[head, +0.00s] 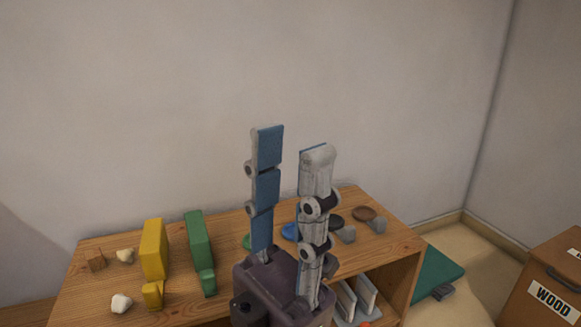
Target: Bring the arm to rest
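My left gripper (292,148) stands upright in the middle of the head view with its fingertips pointing up. Its two jointed grey fingers with blue inner pads are apart, and I see only wall between the tips. It is open and empty. Its dark base (275,285) hides part of the wooden shelf (235,238) behind it. My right gripper is not in view.
A box marked WOOD (550,295) is at right. The wall area above is clear.

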